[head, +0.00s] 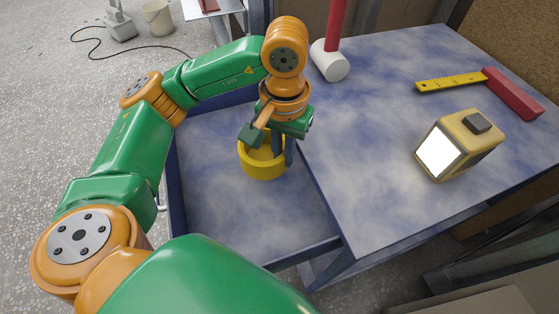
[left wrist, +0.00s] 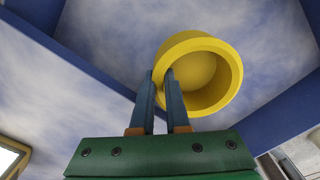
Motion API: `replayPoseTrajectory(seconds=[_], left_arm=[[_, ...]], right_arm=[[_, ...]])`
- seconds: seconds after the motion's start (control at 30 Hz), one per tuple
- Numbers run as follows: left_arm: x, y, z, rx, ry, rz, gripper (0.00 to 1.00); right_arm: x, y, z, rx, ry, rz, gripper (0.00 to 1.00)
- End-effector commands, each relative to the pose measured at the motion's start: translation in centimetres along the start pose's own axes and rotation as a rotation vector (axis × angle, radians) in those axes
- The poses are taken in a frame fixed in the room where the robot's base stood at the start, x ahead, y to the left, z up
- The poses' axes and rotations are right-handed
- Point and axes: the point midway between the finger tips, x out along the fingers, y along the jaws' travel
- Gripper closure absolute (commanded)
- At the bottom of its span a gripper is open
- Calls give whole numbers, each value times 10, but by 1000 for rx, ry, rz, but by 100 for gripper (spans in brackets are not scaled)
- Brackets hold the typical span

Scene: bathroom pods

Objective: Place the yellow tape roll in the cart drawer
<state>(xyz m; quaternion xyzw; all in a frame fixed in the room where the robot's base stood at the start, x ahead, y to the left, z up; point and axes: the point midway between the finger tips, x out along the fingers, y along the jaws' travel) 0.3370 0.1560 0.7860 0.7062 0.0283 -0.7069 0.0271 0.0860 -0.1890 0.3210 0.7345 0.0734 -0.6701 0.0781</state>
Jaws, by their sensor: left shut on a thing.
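The yellow tape roll (head: 264,168) is a thick yellow ring in the open blue cart drawer (head: 215,211). My left gripper (head: 281,153) reaches down over the drawer and is shut on the roll's wall. In the left wrist view the two dark fingers (left wrist: 162,88) pinch the rim of the roll (left wrist: 228,78), one finger inside the ring and one outside. The drawer floor shows around the roll; I cannot tell whether the roll touches it. My right gripper is not in view.
The blue cart top (head: 380,125) borders the drawer on the right. On it are a white-headed mallet (head: 330,62), a red and yellow folding square (head: 512,94) and a yellow lamp-like box (head: 470,142). A bucket (head: 157,18) stands on the floor behind.

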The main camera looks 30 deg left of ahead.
Motion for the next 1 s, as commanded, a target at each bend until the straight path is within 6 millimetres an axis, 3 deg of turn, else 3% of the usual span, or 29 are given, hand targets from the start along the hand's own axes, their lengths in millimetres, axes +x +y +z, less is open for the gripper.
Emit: replayPoseTrajectory(seconds=[0.23, 0.4, 0.77, 0.8, 0.83, 1.0], left_arm=[[28, -15, -14, -3, -3, -1, 100], [52, -14, -13, 1, 0, 0, 100], [58, -13, -14, 0, 2, 1, 100], [56, -13, -14, 0, 2, 1, 79], [56, -13, -14, 0, 2, 1, 74], [56, -13, -14, 0, 1, 1, 74]], right_arm=[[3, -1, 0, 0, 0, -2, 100], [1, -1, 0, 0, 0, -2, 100], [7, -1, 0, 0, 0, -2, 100], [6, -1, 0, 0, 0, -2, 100], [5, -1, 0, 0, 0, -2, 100], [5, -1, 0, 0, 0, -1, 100]])
